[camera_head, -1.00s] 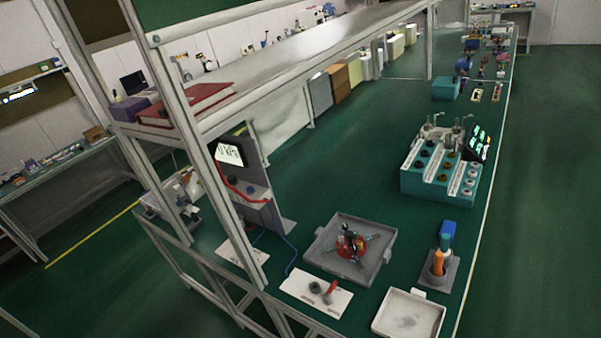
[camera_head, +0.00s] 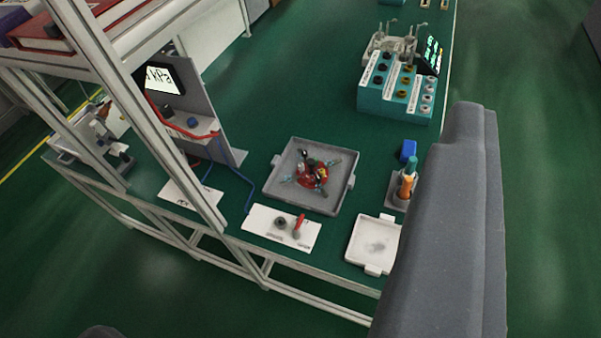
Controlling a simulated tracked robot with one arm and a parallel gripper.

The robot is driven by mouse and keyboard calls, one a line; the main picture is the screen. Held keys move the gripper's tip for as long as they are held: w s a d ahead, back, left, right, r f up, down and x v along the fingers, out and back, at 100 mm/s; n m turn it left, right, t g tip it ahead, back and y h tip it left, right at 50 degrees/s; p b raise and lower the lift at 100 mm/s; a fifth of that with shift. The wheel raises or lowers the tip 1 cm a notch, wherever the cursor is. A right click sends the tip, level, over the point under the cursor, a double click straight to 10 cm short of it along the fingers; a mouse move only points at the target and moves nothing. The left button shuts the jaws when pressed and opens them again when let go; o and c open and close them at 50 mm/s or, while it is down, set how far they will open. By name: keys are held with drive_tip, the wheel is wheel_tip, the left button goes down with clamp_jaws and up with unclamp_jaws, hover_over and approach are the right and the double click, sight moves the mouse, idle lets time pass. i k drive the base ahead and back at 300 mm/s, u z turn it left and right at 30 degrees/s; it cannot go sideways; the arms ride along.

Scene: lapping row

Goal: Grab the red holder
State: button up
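The red holder (camera_head: 313,178) sits inside a square grey tray (camera_head: 336,206) on the green bench top. Several small tools or parts with dark, silver and coloured ends stand or lean in it and spread around it. They hide much of its upper side, and it is too small to tell each one. A large grey part of my own body fills the right of the picture, in front of the bench's right edge.
A white plate (camera_head: 262,224) with a red-handled part lies in front of the tray. A white tray (camera_head: 364,240) is at right, partly behind my grey part. A teal block (camera_head: 385,104) stands farther back. A metal shelf frame (camera_head: 182,155) rises at left.

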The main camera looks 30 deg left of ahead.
sight(310, 167)
drive_tip(key=u, duration=0.1)
drive_tip(key=i, duration=1)
drive_tip(key=z, duration=0.1)
